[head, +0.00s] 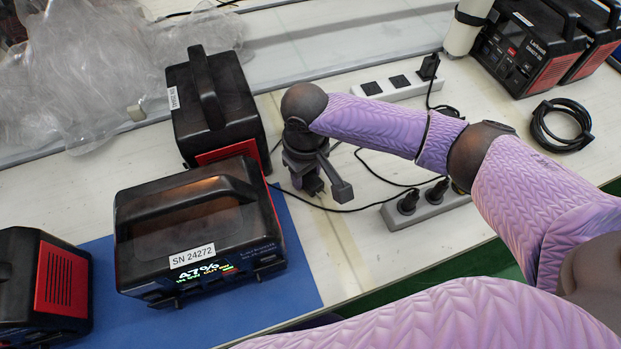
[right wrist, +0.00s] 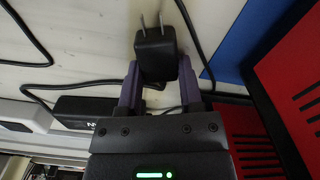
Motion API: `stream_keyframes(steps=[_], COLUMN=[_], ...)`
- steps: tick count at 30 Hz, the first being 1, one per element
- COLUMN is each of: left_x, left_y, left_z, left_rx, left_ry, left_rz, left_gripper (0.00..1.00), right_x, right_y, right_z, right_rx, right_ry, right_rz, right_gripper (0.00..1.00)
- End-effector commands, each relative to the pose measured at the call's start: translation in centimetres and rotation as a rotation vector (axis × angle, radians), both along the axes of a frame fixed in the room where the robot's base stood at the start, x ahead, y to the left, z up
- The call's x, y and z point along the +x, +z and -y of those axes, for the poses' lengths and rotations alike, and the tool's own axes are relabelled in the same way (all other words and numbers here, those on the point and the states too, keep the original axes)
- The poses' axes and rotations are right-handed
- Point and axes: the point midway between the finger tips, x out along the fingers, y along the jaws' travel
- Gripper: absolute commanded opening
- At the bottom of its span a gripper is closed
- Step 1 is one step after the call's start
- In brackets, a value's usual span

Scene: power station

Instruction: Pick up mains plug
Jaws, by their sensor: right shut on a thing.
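The mains plug (right wrist: 155,52) is a small black block with two metal prongs, seen in the right wrist view between the fingers of my right gripper (right wrist: 160,84). The gripper is shut on the plug, and the prongs point away from the wrist. In the head view my right gripper (head: 325,180) is low over the white bench, just right of the power stations. There the plug is too small and dark to make out clearly from the gripper. My left gripper is not in view.
A power station with a lit screen (head: 195,235) stands on a blue mat (head: 297,262); another (head: 215,105) stands behind it. A power strip with black plugs (head: 425,205) lies to the right, a second strip (head: 395,88) further back. Loose cables cross the bench.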

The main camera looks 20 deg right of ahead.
Motion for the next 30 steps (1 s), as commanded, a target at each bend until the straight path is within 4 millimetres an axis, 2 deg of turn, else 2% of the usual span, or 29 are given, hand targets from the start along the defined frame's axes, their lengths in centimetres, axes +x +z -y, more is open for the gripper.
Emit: stream_keyframes(steps=[5,7,12,15,18,21,30], left_x=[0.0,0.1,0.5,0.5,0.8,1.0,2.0], left_y=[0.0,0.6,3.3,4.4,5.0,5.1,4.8], left_z=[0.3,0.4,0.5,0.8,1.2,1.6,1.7], left_rx=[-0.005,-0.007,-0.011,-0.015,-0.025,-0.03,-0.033], left_ry=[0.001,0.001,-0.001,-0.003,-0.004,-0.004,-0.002], left_rz=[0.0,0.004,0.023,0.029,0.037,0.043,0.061], left_gripper=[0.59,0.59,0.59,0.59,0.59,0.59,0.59], right_x=[0.0,0.0,0.1,0.0,0.1,0.0,0.0], right_y=[0.1,1.0,5.9,8.2,9.7,10.2,10.0], right_z=[0.0,0.0,0.0,0.0,0.0,0.0,0.0], right_rx=[0.0,0.001,0.001,0.001,0.001,0.002,0.001], right_ry=[0.0,0.0,0.0,0.0,0.0,0.0,0.0], right_rz=[0.0,0.003,0.006,0.004,0.003,0.001,0.0], right_gripper=[0.0,0.0,0.0,0.0,0.0,0.0,0.0])
